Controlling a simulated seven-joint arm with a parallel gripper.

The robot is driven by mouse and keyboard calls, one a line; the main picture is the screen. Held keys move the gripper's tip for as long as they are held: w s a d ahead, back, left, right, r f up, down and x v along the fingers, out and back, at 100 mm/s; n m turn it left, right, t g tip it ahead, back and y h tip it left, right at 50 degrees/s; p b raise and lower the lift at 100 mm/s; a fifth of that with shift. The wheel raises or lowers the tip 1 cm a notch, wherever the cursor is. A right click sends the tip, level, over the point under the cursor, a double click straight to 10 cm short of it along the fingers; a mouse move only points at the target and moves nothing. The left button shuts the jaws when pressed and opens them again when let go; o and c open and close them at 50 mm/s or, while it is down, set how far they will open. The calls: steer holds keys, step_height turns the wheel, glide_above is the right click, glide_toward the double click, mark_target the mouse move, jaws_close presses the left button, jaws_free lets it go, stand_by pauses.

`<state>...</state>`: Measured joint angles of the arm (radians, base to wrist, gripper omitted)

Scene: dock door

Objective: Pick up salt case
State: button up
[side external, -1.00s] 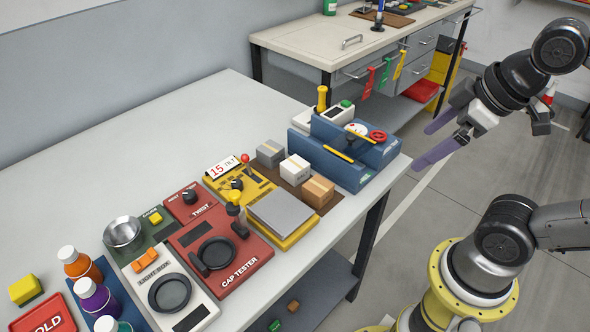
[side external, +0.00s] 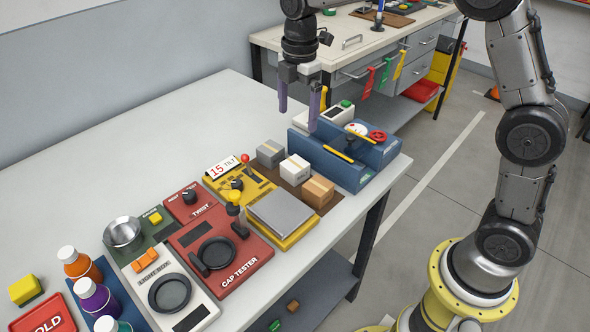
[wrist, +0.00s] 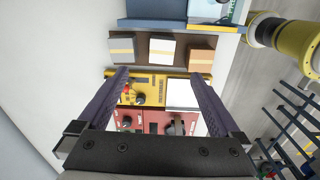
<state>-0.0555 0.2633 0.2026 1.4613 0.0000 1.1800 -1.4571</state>
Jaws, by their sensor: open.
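Three small boxes stand in a row on a brown mat: a grey one (side external: 270,153), a white one (side external: 295,168) and a tan cardboard one (side external: 318,191). No readable label shows which is the salt case. In the wrist view the grey box (wrist: 122,48), white box (wrist: 161,48) and tan box (wrist: 201,56) lie ahead of the fingertips. My gripper (side external: 299,115) is open and empty, with purple fingers pointing down, above the table behind the boxes. In the wrist view my gripper (wrist: 160,74) spans the yellow scale.
A blue fixture (side external: 352,160) with a red knob stands right of the boxes. The yellow scale (side external: 283,212) and red cap tester (side external: 225,255) are to the left. Bottles (side external: 95,297) stand at the lower left. The table's back left is bare.

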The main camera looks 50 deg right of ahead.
glide_above(295, 163)
steer(key=f, duration=0.9)
steer(key=shift+s+d+f, duration=0.1)
steer(key=shift+d+f, duration=0.05)
steer(key=shift+d, duration=0.05)
steer(key=shift+a+f, duration=0.2)
steer(key=shift+f, duration=2.8)
steer(key=c, duration=1.5)
steer(key=shift+r, duration=0.1)
